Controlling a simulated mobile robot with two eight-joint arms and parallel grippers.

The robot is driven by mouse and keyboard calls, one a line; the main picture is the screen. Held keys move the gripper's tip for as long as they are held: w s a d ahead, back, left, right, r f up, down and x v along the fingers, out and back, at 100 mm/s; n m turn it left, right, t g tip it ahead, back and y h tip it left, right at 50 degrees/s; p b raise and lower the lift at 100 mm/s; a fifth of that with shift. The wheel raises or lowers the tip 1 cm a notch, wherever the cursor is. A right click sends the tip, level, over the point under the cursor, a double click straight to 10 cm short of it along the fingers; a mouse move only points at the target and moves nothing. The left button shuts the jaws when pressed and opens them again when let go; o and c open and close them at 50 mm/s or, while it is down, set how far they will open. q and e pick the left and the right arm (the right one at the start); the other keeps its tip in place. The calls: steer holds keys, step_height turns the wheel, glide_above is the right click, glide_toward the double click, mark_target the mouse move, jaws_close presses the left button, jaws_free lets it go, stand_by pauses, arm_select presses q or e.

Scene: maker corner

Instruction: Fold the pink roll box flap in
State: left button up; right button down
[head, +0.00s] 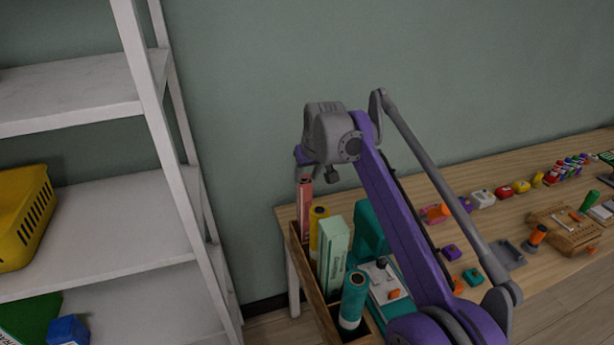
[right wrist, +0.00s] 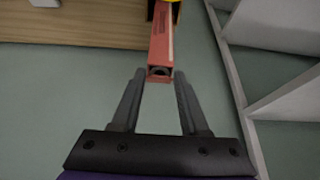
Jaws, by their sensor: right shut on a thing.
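The pink roll box (head: 305,208) stands upright at the back left of a wooden holder on the table's left end. In the right wrist view the pink box (right wrist: 161,45) runs away from my gripper, and its near end shows a dark round opening. I cannot make out its flap clearly. My right gripper (right wrist: 160,76) has its two fingers on either side of that end and is shut on it. In the head view the right gripper (head: 304,177) is at the top of the box, partly hidden by my wrist. My left gripper is not in view.
The wooden holder (head: 328,317) also holds a yellow roll (head: 318,214), a pale green box (head: 333,250) and a teal roll (head: 354,297). A white shelf (head: 160,150) stands close on the left. Small colourful items lie on the wooden table (head: 480,235) to the right.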

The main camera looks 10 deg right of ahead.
steer(key=shift+s+f, duration=0.15)
steer(key=shift+s, duration=0.15)
steer(key=shift+w, duration=0.15)
steer(key=shift+c, duration=2)
jaws_free()
steer(key=v, duration=1.1)
steer(key=shift+p, duration=0.45)
steer(key=shift+d+f, duration=0.15)
steer(key=shift+f, duration=0.05)
